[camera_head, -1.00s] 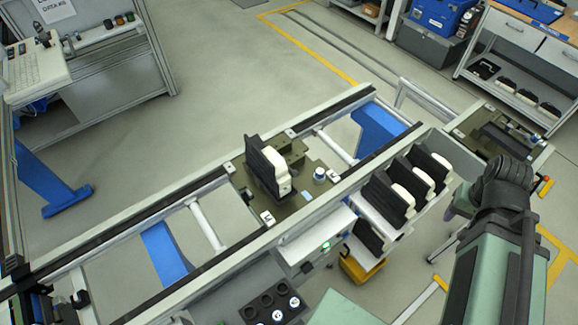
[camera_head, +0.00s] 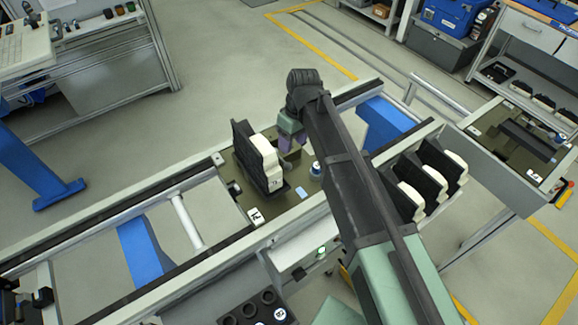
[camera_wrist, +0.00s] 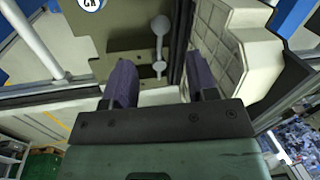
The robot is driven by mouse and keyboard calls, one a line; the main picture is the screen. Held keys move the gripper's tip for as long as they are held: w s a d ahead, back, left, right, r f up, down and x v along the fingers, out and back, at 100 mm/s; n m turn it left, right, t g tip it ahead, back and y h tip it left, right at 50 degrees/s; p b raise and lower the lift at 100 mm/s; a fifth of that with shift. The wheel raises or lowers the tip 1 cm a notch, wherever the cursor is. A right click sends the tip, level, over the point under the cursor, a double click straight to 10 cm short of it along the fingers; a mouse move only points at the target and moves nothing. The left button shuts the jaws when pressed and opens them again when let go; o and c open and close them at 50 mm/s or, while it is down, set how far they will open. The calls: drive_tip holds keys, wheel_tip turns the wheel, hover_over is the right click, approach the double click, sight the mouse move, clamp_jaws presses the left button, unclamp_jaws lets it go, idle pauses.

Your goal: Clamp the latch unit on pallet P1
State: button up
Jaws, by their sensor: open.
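The latch unit (camera_head: 258,158), a black and white upright block, stands on an olive pallet (camera_head: 232,192) on the rail line. In the wrist view its pale ribbed side (camera_wrist: 222,45) is at right, close beside one finger. My gripper (camera_head: 291,140) is over the pallet, just behind and right of the unit, partly hidden by my arm. In the wrist view my gripper (camera_wrist: 161,65) has its two purple fingers apart. A silver lever with a round end (camera_wrist: 160,45) shows between and beyond the fingertips, apparently not gripped. I cannot read a pallet number.
A blue-ringed round knob (camera_head: 315,169) stands on the pallet near my arm. Several more black and white units (camera_head: 440,180) stand in a rack at right. A second pallet (camera_head: 482,125) is further right. A button panel (camera_head: 252,308) is at the front. The floor behind the line is clear.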

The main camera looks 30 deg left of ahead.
sight(288, 164)
drive_tip(key=f+b, duration=0.2)
drive_tip(key=f, duration=0.1)
drive_tip(key=s+f+b, duration=0.1)
drive_tip(key=f+b, duration=0.4)
drive_tip(key=shift+s+a+f, duration=0.2)
drive_tip(key=shift+s+f, duration=0.15)
drive_tip(key=shift+f, duration=0.05)
drive_tip(key=shift+r, duration=0.15)
clamp_jaws()
